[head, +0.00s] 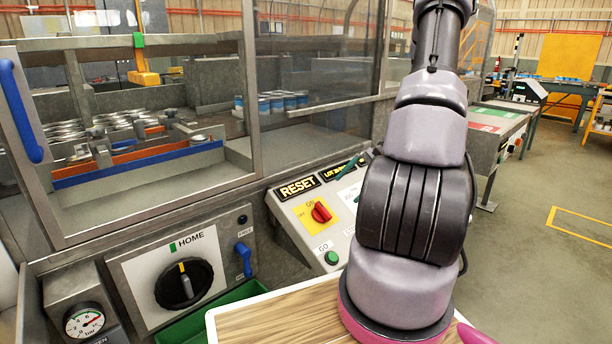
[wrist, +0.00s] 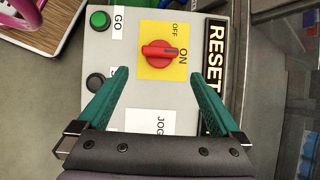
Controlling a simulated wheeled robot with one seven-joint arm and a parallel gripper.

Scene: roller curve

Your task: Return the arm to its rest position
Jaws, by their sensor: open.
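The fingers are over the light panel face, on either side below the red rotary switch (wrist: 160,51). The switch sits on a yellow plate, and its handle lies along the ON direction. It also shows in the head view (head: 320,212). I cannot tell whether the fingertips touch the panel.
A green GO button (head: 332,258) and a dark button (wrist: 95,82) are beside the switch. A HOME dial (head: 181,284), a blue lever (head: 243,259) and a pressure gauge (head: 84,320) are at lower left. A wood-topped tray (head: 270,318) lies below. Floor at right is open.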

